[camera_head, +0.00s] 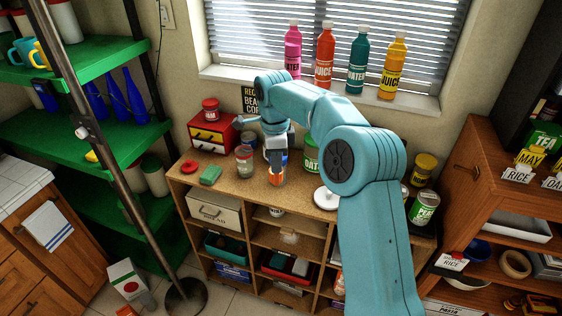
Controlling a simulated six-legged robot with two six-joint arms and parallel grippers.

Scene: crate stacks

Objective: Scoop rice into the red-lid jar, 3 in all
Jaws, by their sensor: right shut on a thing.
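An open glass jar (244,160) stands on the wooden counter, left of my right gripper; its contents are too small to make out. A red lid (190,166) lies flat on the counter to its left. My right gripper (276,160), on the teal arm, points down just right of the jar. It is shut on a small orange thing (277,179), which looks like the scoop; its shape is partly hidden by the fingers. I cannot tell whether there is rice in it. My left gripper is not in view.
A green sponge (210,175) lies at the counter's left, near a red drawer box (211,132). A green can (311,155) and a white round lid (326,198) stand close right of the gripper. Bottles (325,55) line the sill. Cubbies open below the counter edge.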

